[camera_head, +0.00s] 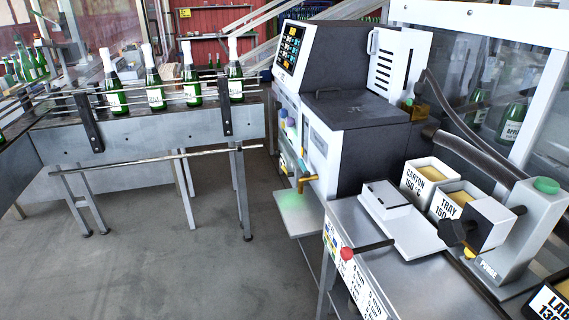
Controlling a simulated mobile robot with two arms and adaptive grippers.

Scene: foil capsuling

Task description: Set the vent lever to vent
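No label reading vent can be made out, so I cannot tell for sure which part is the vent lever. A dark rod with a red ball knob (346,254) sticks out to the left over the front of the metal bench. A black star-shaped knob (452,233) sits on a white block (490,224) at the right. A grey stand (525,235) beside it has a green top and a label that seems to read PURGE. A small brass-coloured tap (304,183) juts from the front of the white and dark machine (340,125). Neither gripper is in view.
The metal bench (410,290) also carries a flat white device (405,220) and bins marked CARTON (417,187) and TRAY (446,208). Dark hoses (470,150) run behind them. A conveyor (160,130) with several green bottles stands at the left. The floor (150,260) in front is clear.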

